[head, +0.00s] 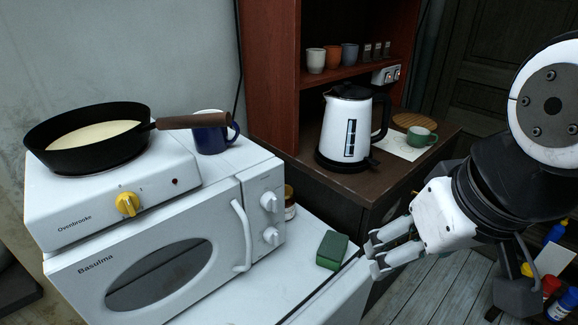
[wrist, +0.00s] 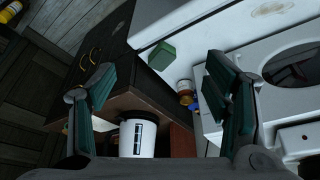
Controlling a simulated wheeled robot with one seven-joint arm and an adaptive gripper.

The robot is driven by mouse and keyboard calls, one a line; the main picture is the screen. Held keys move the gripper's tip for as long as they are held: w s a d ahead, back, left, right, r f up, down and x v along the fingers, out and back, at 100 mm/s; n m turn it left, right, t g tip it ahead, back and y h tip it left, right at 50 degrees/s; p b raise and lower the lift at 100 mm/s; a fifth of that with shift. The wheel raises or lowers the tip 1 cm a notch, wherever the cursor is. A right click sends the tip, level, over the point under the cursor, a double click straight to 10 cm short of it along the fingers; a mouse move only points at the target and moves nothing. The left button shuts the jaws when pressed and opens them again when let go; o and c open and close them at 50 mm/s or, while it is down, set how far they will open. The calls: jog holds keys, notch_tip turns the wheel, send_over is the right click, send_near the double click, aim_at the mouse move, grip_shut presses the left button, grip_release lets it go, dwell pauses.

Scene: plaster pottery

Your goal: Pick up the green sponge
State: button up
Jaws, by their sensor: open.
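The green sponge (head: 333,250) lies on the white surface beside the microwave, near that surface's right edge. It also shows in the wrist view (wrist: 162,56), in the upper middle, beyond and between my fingers. My gripper (head: 375,256) is just right of the sponge in the head view, with its fingers pointing left. In the wrist view my gripper (wrist: 165,85) has its two fingers wide apart with nothing between them. The fingers appear apart from the sponge.
A white microwave (head: 150,268) bears a hotplate with a black pan (head: 88,138) and a blue mug (head: 211,133). A small jar (head: 290,202) stands behind the sponge. A white kettle (head: 347,125) and a green cup (head: 421,137) stand on the dark cabinet. Floor shows at lower right.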

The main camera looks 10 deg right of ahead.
jog(key=o, duration=0.4)
jog(key=shift+o, duration=1.4)
jog(key=shift+w+r, duration=0.1)
jog(key=shift+w, duration=0.1)
jog(key=n+g+p, duration=0.4)
jog(key=n+p, duration=0.1)
jog(key=n, duration=0.6)
send_over(333, 244)
notch_tip(333, 244, down, 16)
jog(key=r, duration=0.1)
notch_tip(333, 244, down, 14)
jog(key=shift+r+p, duration=0.1)
jog(key=shift+p, duration=0.7)
